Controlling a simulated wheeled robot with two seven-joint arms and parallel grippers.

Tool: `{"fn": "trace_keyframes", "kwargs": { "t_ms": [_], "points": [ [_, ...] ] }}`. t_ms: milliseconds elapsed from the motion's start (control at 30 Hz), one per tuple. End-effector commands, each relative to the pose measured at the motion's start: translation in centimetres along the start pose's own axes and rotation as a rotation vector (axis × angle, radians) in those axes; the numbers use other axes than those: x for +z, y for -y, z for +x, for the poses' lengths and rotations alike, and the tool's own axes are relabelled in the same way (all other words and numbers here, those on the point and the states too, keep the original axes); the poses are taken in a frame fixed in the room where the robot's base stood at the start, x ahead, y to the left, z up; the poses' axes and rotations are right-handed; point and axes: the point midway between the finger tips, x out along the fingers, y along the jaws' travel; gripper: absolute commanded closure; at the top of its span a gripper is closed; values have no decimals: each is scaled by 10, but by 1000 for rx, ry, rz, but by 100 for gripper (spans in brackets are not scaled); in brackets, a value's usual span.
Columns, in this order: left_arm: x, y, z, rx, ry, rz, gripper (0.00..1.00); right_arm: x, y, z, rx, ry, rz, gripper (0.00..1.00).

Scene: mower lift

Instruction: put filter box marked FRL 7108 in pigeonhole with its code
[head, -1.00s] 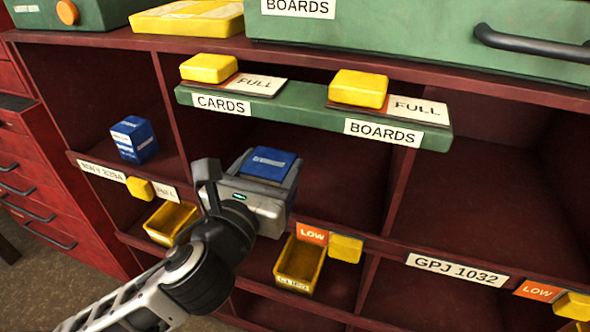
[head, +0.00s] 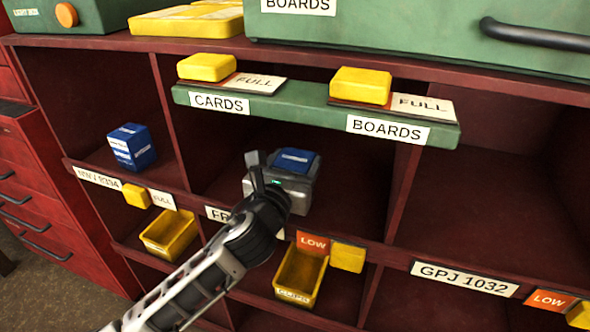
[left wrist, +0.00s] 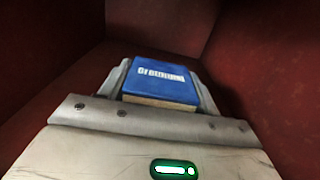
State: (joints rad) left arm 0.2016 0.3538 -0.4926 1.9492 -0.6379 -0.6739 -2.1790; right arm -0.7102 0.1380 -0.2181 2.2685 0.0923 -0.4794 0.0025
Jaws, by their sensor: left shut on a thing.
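My left gripper (head: 292,168) is shut on a blue filter box (head: 296,159) and reaches into the middle pigeonhole. The left wrist view shows the blue box (left wrist: 161,80) between the two fingers, with red-brown walls around it. Its printed code is too small to read. The label (head: 217,214) under this pigeonhole (head: 345,165) begins with "FR"; my arm hides the rest. I cannot tell whether the box touches the pigeonhole floor. My right gripper is not in view.
A green ledge (head: 290,112) with CARDS and BOARDS labels and yellow blocks overhangs the pigeonhole. Another blue box (head: 131,146) stands in the left pigeonhole. The right pigeonhole (head: 480,215), labelled GPJ 1032, looks empty. Yellow bins (head: 300,275) sit below.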

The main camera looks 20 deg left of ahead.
Motion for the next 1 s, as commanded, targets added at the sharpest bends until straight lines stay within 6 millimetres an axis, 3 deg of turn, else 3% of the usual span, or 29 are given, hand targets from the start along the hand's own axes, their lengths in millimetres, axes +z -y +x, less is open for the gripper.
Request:
{"fn": "trace_keyframes", "kwargs": {
  "t_ms": [433,467,533,867,1000],
  "points": [
    [-6,0,4,0,5,1,70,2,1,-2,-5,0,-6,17],
    [-8,0,4,1,2,1,36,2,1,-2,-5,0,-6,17],
    [-7,0,4,1,2,1,17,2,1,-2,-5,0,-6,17],
    [-4,0,3,1,2,-1,17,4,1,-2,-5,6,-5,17],
    [-5,0,-12,0,0,2,17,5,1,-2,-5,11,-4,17]
  ]
}}
